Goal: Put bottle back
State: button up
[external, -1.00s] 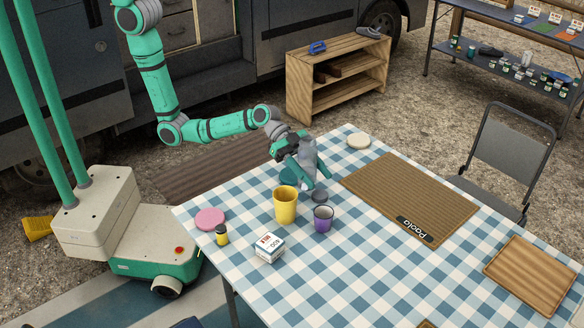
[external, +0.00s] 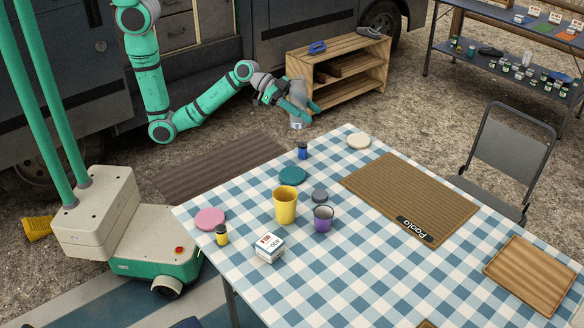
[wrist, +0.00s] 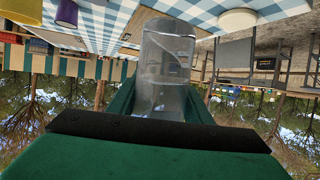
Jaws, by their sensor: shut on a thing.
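The bottle is clear and greyish; in the wrist view (wrist: 168,62) it stands between my gripper's green fingers. In the external view the bottle (external: 297,122) shows only in part, below the fingers. My gripper (external: 290,108) is shut on it and holds it raised, near the far left edge of the checked table (external: 350,270). Part of the bottle is hidden by the gripper. A teal disc (external: 292,175) lies bare on the table, nearer the camera than the gripper.
Around it are a blue jar (external: 303,151), yellow cup (external: 286,206), purple cup (external: 323,220), grey disc (external: 320,195), cream disc (external: 358,141), pink disc (external: 210,219), yellow jar (external: 221,236) and white box (external: 268,248). A brown mat (external: 410,195) lies right. A wooden shelf (external: 340,73) stands behind.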

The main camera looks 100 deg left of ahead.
jog(key=shift+w+d+f, duration=0.15)
jog(key=shift+w+f, duration=1.95)
jog(key=shift+w, duration=0.1)
jog(key=shift+w+d+f, duration=0.15)
jog(key=shift+w+f, duration=1.95)
jog(key=shift+w, duration=0.1)
jog(key=shift+w+d+f, duration=0.15)
jog(key=shift+w+f, duration=1.95)
jog(key=shift+w, duration=0.1)
jog(key=shift+f, duration=0.15)
jog(key=o, duration=1.3)
